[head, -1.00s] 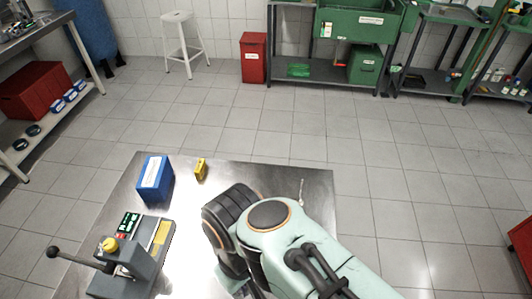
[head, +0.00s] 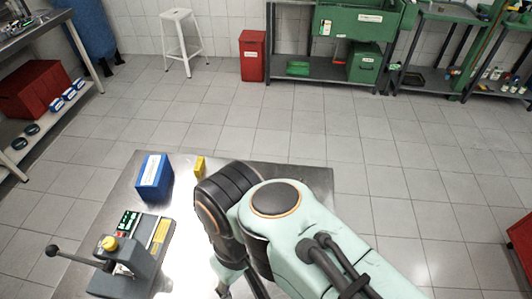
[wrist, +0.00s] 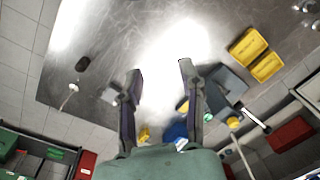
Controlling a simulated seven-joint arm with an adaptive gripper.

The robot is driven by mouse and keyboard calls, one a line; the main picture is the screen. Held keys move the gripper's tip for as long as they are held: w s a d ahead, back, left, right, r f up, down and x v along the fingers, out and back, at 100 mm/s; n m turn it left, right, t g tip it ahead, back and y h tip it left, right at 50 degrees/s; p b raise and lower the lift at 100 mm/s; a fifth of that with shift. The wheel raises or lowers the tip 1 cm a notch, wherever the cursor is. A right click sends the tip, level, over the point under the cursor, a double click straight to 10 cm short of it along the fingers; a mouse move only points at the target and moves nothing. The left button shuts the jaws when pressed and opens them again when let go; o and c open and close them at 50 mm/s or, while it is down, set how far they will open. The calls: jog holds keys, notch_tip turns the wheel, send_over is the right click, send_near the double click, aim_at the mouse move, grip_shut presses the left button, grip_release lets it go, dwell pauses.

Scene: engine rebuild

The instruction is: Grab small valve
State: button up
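A small pale valve-like piece with a thin stem (wrist: 69,96) is on the metal table at the left of the wrist view. It is small and blurred there, and my arm hides it in the head view. My gripper (wrist: 159,67) is open and empty, with its two fingers well apart above the bare, shiny table. The valve-like piece lies outside the fingers, to the left. In the head view my arm hides most of the gripper.
A dark oval piece (wrist: 83,63) lies near the valve-like piece. Two yellow trays (wrist: 248,46) are at the right of the wrist view. A blue box (head: 154,177), a small yellow object (head: 200,167) and a grey lever device (head: 130,265) stand at the table's left. The table's middle is clear.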

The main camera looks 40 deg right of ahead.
jog(key=w+d+r+m, duration=0.1)
jog(key=w+d+r, duration=0.5)
jog(key=w+d, duration=0.5)
jog(key=w+d+f+m, duration=0.1)
jog(key=w+d+f, duration=0.15)
jog(key=d, duration=0.75)
jog(key=w+d+f, duration=0.2)
jog(key=w+d, duration=0.1)
jog(key=d, duration=0.6)
jog(key=shift+h, duration=0.4)
jog(key=f, duration=2.6)
jog(key=shift+w, duration=0.25)
grip_shut()
